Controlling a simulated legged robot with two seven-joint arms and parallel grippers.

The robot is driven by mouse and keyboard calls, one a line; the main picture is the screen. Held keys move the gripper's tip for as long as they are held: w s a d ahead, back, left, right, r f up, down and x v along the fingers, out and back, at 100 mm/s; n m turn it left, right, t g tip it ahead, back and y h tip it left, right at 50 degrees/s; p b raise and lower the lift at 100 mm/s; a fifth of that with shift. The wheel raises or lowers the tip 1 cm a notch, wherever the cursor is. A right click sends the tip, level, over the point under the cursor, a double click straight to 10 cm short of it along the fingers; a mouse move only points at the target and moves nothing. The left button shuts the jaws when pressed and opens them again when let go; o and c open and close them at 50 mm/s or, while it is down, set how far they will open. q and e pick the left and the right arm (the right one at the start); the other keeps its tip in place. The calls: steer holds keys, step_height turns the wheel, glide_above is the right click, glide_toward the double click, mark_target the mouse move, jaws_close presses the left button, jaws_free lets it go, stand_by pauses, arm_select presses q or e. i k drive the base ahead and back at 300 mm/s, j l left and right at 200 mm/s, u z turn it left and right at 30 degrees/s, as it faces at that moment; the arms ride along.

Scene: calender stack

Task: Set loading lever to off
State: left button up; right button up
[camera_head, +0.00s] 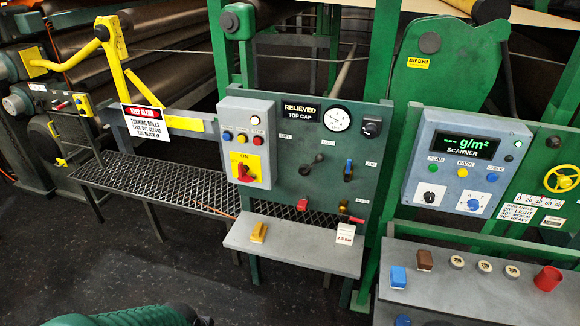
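The loading lever's label is too small to read, so I cannot tell which handle it is. The green control panel (270,107) in the middle carries several candidates. A black lever (308,167) sits left of centre, its knob at the upper right. A blue-topped lever (348,170) stands upright to its right. A red handle (302,204) is lower down, and another red-tipped handle (352,219) is at the lower right. A green ribbed part at the bottom left looks like my own arm. Neither gripper shows.
A grey box with a red switch on yellow (245,168) is left of the levers. A shelf (290,247) with a yellow block (259,232) juts out below. A scanner box (460,160) is at right, above a bench (450,296) with small objects.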

mark_target(318, 158)
steer(key=i+j+u, duration=0.1)
steer(key=i+j, duration=0.5)
steer(key=i, duration=0.2)
steer(key=u, duration=0.05)
